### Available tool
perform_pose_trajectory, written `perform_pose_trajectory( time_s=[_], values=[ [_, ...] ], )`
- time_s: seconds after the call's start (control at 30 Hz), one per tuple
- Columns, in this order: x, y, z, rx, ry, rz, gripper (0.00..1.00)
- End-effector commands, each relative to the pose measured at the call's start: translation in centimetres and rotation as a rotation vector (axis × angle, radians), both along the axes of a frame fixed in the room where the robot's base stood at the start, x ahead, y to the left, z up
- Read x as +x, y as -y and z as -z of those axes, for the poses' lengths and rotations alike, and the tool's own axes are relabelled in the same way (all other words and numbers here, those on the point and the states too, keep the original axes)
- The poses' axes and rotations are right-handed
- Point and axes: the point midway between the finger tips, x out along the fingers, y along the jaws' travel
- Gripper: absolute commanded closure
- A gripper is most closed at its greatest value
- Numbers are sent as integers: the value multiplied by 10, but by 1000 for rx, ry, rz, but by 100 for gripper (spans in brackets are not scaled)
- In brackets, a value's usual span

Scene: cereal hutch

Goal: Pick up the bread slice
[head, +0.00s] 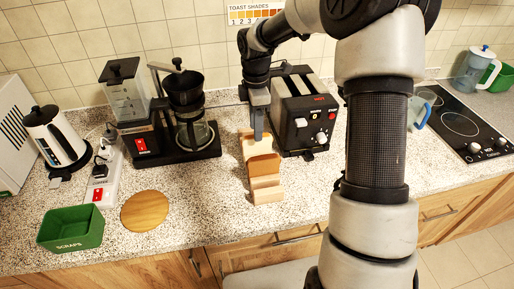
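A tan-brown bread slice (264,163) stands in a pale wooden holder (267,194) on the counter, left of and in front of the toaster. My gripper (258,137) points down just behind the slice, at the back end of the holder. Its fingers overlap in this view, so I cannot tell whether they are open or shut, or whether they touch anything. The lower part of the slice is hidden by the holder.
The black and silver toaster (302,112) stands close to the right of my gripper. A coffee maker (188,125) is to the left. A round wooden board (145,211) and a green scraps bin (72,229) lie front left. The counter between board and holder is clear.

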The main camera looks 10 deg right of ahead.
Motion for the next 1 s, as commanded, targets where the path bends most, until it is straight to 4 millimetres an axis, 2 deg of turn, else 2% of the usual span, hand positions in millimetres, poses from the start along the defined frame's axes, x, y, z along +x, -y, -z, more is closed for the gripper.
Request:
perform_pose_trajectory(
  time_s=[0.2,0.3,0.57,0.77,0.8,1.0],
  values=[
    [1,3,34,0,-5,-1,65],
    [1,3,43,-1,-2,0,65],
    [1,3,46,-1,-1,0,65],
    [1,3,46,-1,-1,0,95],
    [1,3,46,-1,-1,0,98],
    [1,3,46,-1,-1,0,98]
  ],
)
